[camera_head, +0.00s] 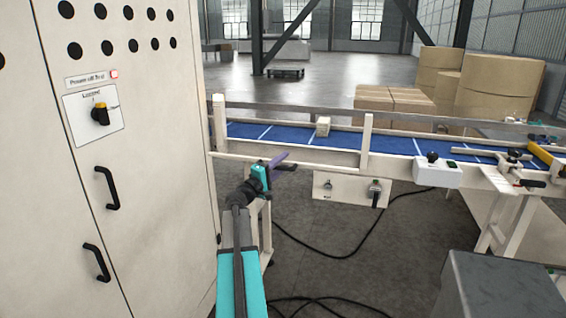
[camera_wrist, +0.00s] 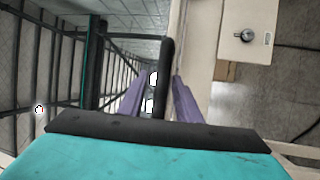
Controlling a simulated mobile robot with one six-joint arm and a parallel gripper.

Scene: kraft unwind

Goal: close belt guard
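A pale panel (camera_head: 350,189) hangs below the near side rail of the conveyor, with a round knob on its left and a black-handled latch on its right. It may be the belt guard; I cannot tell for sure. My gripper (camera_head: 288,162) is left of this panel, near the conveyor's near rail. In the wrist view its purple fingers (camera_wrist: 160,78) are apart, with no object clearly held. A black bar, like a handle (camera_wrist: 168,60), shows between the fingertips; whether they touch it is unclear. A pale panel with a knob (camera_wrist: 233,30) shows to the right there.
The blue conveyor belt (camera_head: 285,134) carries a small box (camera_head: 323,126). A tall cabinet (camera_head: 150,210) with black handles stands close on the left. A white control box (camera_head: 437,173) is on the right rail. Brown cartons (camera_head: 392,104) stand behind. Cables (camera_head: 345,253) lie on the floor.

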